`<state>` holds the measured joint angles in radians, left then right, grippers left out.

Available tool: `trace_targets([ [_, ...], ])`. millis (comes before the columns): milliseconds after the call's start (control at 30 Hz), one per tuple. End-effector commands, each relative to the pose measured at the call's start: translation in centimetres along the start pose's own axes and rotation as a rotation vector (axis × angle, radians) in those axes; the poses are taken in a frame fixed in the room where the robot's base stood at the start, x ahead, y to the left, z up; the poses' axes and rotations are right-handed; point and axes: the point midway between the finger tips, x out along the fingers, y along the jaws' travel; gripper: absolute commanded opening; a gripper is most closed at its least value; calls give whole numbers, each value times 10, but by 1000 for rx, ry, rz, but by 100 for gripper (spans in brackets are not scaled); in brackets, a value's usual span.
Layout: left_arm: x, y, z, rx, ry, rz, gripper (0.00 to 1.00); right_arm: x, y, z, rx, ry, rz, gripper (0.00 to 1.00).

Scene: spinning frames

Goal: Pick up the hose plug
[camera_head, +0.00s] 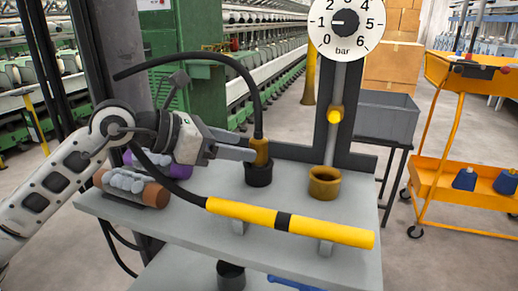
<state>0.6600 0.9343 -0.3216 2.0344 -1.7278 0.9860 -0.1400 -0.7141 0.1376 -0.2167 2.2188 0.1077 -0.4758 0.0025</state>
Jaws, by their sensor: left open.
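The hose plug (261,152) is a brass-coloured piece at the lower end of a curved black hose (251,92). It stands upright in a dark round holder (258,174) on the grey table. My left gripper (250,147) comes in from the left and is open. Its fingertips are right beside the plug at the plug's height. I cannot tell whether the plug lies between the fingers or whether they touch it. A brass socket (324,183) stands to the right, below a pipe with a pressure dial (346,24). My right gripper is not in view.
A yellow and black wand (240,211) on a black hose lies along the front of the grey table (190,214). Brown and purple bobbins (140,188) lie at the left. A grey bin (388,116) and an orange cart (460,205) stand at the right.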

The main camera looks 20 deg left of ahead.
Motion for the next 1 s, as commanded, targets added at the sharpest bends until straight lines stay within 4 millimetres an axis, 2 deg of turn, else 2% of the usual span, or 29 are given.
trace_targets([
  [100,17,0,2,-3,-4,-2,58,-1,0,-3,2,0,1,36],
  [367,37,2,2,-3,-4,-2,58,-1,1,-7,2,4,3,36],
  [600,71,6,2,-3,-3,-3,58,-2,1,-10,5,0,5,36],
  [900,78,6,1,-1,-2,0,58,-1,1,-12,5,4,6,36],
  [933,78,6,1,-1,-2,0,55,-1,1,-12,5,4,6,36],
  [1000,78,6,1,-1,-2,0,35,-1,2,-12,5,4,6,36],
])
